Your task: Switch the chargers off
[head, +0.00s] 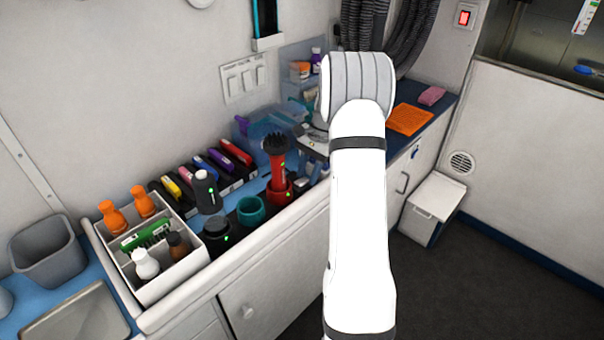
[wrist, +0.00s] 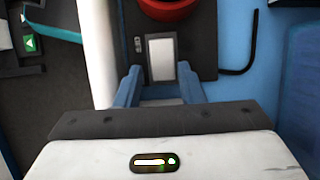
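A red clipper (head: 276,160) stands in a red charger cup (head: 279,192) with green lights. A grey-black clipper (head: 208,192) with a green light stands by a dark round charger (head: 215,232), also lit green. A teal cup (head: 251,211) sits between them. In the wrist view, a red cup (wrist: 168,8) sits on a dark base, with a pale rocker switch (wrist: 161,58) on the base below it. My gripper (wrist: 160,82) is open and empty, its blue fingers apart just short of the rocker; contact cannot be told. My arm hides part of the counter in the head view.
Several coloured cases (head: 222,160) line the wall. A wall switch panel (head: 243,78) and a red lit switch (head: 464,17) are above. An orange cloth (head: 409,120) lies right.

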